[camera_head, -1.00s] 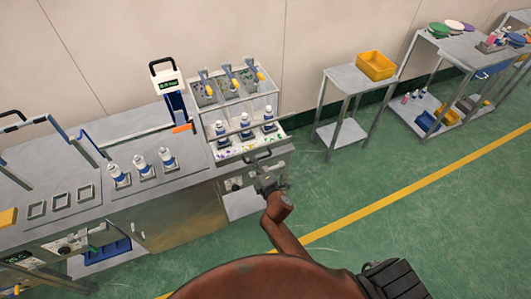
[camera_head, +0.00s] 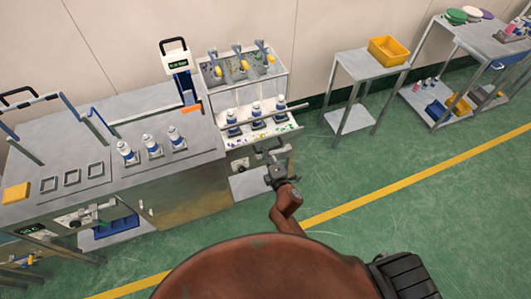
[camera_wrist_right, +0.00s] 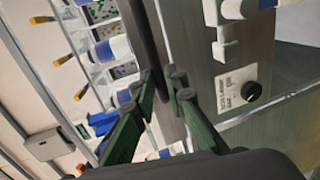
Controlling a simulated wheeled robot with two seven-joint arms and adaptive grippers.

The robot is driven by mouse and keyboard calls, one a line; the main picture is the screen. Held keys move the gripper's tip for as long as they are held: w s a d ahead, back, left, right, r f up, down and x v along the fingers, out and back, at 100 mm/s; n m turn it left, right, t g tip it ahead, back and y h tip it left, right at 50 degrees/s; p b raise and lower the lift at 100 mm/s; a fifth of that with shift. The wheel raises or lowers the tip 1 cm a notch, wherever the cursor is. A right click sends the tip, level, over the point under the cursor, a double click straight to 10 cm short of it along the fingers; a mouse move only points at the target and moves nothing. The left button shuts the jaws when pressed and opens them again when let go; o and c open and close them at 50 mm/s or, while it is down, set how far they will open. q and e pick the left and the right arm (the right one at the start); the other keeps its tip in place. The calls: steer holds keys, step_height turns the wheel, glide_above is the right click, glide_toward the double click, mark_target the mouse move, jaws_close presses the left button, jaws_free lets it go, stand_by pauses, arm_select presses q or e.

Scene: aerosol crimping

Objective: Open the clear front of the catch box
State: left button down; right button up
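The catch box is the clear-fronted bay at the right end of the bench, with a paint-splattered floor (camera_head: 288,127) and several white-and-blue cans standing in it. Its clear front (camera_head: 240,100) is hard to make out and looks down. A dark bar handle (camera_head: 268,144) is on its front edge; in the right wrist view the bar (camera_wrist_right: 148,35) runs between my fingers. My right gripper (camera_head: 275,160) is at the handle. Its green fingertips (camera_wrist_right: 163,78) lie close against both sides of the bar and look shut on it. My left gripper is not in view.
Three cans (camera_head: 149,145) stand on the bench left of the box. A panel with a black knob (camera_wrist_right: 251,91) is below the handle. A small table with a yellow bin (camera_head: 388,50) stands to the right. The green floor (camera_head: 350,180) before it is free.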

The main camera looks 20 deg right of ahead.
steer(key=shift+o, duration=0.2)
steer(key=shift+s+d, duration=0.1)
steer(key=a+v, duration=0.1)
steer(key=v, duration=1)
steer(key=shift+s+d, duration=0.4)
steer(key=shift+d, duration=0.05)
steer(key=shift+r, duration=0.15)
steer(key=s+d+f+m+g, duration=0.3)
steer(key=s+f, duration=0.2)
steer(key=f, duration=0.8)
steer(key=s+d+f+m+g+h, duration=0.1)
steer(key=s+d+f+m+g, duration=0.3)
steer(key=f, duration=0.8)
steer(key=s+d+f+m+g, duration=0.1)
steer(key=s+f, duration=0.5)
steer(key=f, duration=0.7)
steer(key=s+d+f+m+g, duration=0.2)
steer(key=s+f, duration=0.3)
steer(key=s, duration=0.5)
steer(key=s+d+f+m+g, duration=0.2)
steer(key=s+f+m, duration=0.2)
steer(key=s, duration=0.7)
steer(key=s+d+f+m+g, duration=0.2)
steer(key=s+d+f+m, duration=0.1)
steer(key=s+f, duration=0.5)
steer(key=s, duration=0.3)
steer(key=shift+f+m+g+h, duration=0.25)
steer(key=shift+m+g+h, duration=0.05)
